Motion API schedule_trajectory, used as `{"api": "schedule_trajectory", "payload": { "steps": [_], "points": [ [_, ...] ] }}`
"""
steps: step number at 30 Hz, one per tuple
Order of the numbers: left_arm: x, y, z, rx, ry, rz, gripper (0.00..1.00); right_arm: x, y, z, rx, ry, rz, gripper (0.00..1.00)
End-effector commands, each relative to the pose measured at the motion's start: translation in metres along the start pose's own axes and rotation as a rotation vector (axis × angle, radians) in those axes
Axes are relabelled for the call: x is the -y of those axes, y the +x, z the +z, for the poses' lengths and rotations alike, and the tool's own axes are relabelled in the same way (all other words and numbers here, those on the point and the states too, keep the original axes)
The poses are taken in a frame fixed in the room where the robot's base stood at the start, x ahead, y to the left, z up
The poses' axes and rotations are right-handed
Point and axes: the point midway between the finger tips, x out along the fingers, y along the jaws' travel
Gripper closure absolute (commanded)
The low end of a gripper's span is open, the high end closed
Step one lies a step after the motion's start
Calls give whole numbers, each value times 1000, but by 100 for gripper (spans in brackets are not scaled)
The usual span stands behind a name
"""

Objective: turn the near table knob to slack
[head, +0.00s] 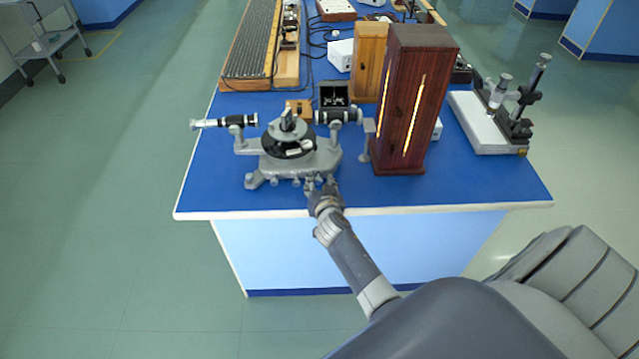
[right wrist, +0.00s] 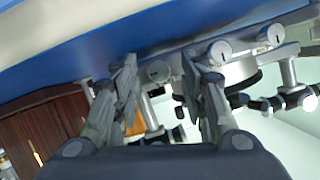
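The grey spectrometer (head: 318,160) stands on the blue bench, with a dark round table in its middle and several small knobs along its near edge. My right gripper (head: 320,184) reaches over the bench's near edge to the right part of that row. In the right wrist view its two fingers (right wrist: 160,62) stand apart, with a round silver knob (right wrist: 158,72) showing in the gap. I cannot tell whether either finger touches it. More silver knobs (right wrist: 220,52) show to the right. Which knob is the near table knob is not clear. My left gripper is not in view.
A tall dark wooden lamp box (head: 430,110) with glowing slits stands right of the spectrometer. A white-based microscope stand (head: 480,125) is at the right edge. The bench's pale front edge (head: 240,215) lies under my right arm. Blue bench top is free at front right.

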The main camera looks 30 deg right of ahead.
Motion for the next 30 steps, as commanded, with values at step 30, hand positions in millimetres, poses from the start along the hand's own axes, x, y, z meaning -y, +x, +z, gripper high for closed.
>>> {"api": "schedule_trajectory", "payload": {
  "steps": [30],
  "points": [
    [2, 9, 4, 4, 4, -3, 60, 1, 3, 2, -1, -74, 31, 100]
  ]
}}
